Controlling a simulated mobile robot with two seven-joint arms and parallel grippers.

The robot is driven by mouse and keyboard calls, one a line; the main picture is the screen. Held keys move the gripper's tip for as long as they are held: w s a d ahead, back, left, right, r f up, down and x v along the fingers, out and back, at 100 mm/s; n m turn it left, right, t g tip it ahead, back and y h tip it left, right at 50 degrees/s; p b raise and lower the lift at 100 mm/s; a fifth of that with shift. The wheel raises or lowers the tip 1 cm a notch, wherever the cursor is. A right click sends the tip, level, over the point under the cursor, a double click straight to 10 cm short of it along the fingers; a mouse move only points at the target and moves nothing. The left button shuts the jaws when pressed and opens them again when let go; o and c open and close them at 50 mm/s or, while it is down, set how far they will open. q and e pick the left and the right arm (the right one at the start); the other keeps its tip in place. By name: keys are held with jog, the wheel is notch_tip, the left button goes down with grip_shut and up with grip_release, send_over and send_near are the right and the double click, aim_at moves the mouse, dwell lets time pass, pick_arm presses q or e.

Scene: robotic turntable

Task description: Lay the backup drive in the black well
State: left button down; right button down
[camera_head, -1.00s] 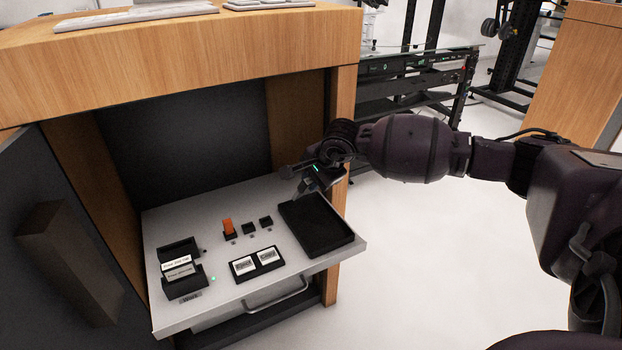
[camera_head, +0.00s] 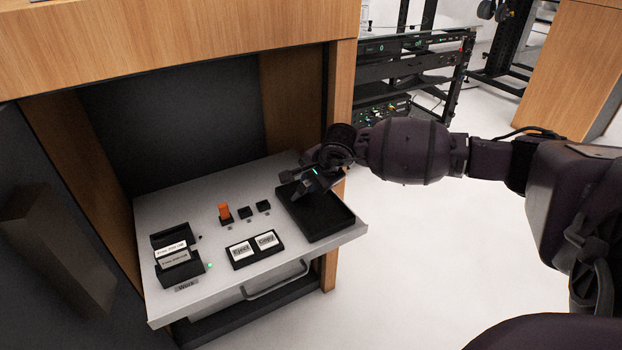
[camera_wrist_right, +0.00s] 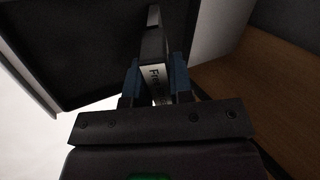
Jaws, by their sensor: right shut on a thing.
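My right gripper (camera_head: 300,194) is over the back left part of the black well (camera_head: 325,222), a shallow rectangular tray at the right of the drawer top. In the right wrist view its blue-padded fingers (camera_wrist_right: 157,82) are shut on the backup drive (camera_wrist_right: 153,45), a dark slim piece with a partly hidden white label starting "Fre". The drive points away from the wrist, in front of the well's dark floor (camera_wrist_right: 85,50). I cannot tell whether it touches the floor. My left gripper is not in view.
The cabinet side post (camera_head: 340,120) stands close behind my right gripper.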

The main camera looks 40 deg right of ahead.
jog(key=c, duration=1.2)
grip_release()
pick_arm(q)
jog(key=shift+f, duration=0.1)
pick_arm(e)
jog(key=shift+o, duration=1.4)
pick_arm(q)
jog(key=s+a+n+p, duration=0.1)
jog(key=p, duration=0.2)
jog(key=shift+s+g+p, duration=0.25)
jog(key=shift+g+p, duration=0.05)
jog(key=shift+p, duration=0.1)
pick_arm(e)
jog(key=v, duration=1.1)
jog(key=shift+a, duration=0.1)
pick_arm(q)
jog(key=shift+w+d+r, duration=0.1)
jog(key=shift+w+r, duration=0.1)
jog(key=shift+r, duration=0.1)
pick_arm(e)
jog(key=shift+f, duration=0.15)
